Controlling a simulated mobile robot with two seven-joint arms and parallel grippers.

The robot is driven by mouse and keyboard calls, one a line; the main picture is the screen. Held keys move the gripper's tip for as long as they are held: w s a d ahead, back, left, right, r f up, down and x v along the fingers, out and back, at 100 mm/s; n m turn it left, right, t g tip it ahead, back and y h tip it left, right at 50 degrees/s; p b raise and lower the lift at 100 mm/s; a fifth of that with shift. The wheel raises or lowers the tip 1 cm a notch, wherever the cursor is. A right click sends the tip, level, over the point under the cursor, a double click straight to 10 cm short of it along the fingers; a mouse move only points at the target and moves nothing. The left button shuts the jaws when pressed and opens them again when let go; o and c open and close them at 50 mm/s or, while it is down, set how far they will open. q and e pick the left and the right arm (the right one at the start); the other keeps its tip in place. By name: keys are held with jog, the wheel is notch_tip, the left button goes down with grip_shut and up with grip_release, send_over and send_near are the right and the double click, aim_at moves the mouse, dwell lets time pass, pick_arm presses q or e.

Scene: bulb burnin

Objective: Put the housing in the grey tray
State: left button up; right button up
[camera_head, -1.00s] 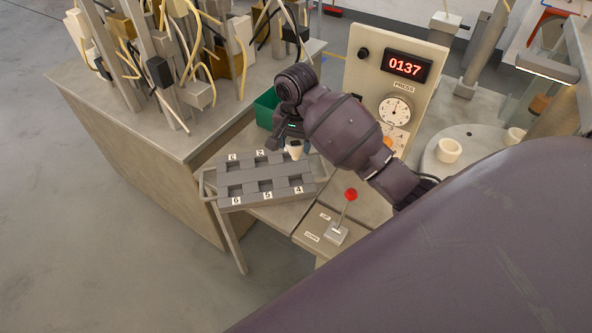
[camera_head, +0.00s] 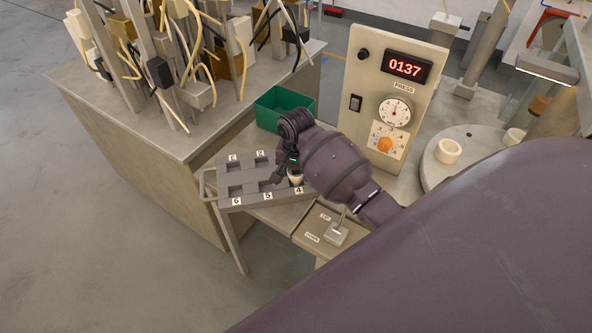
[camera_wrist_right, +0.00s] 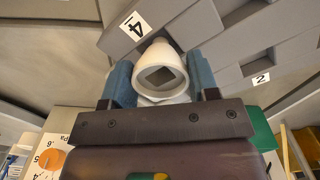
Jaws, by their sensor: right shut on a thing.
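The white housing (camera_head: 295,177) is held by my right gripper (camera_head: 287,174) over the right part of the grey tray, close to the label 4. In the right wrist view the housing (camera_wrist_right: 160,93) is a round white piece with a square opening, between the two blue-grey fingers. The grey tray (camera_head: 252,200) has square pockets and number labels; part of it also shows in the right wrist view (camera_wrist_right: 190,22). My arm covers the tray's right side. Whether the housing touches the tray, I cannot tell. My left gripper is not in view.
A green bin (camera_head: 283,104) stands behind the tray. A panel (camera_head: 366,75) with a red 0137 display and dials stands to the right, with a lever box (camera_head: 336,233) in front. White rings (camera_head: 448,151) sit on a round plate at the right.

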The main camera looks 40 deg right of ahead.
jog(key=shift+f, duration=0.25)
jog(key=o, duration=0.9)
jog(key=shift+r, duration=0.2)
notch_tip(320, 180, up, 12)
jog(key=shift+s, duration=0.1)
dwell(0.8)
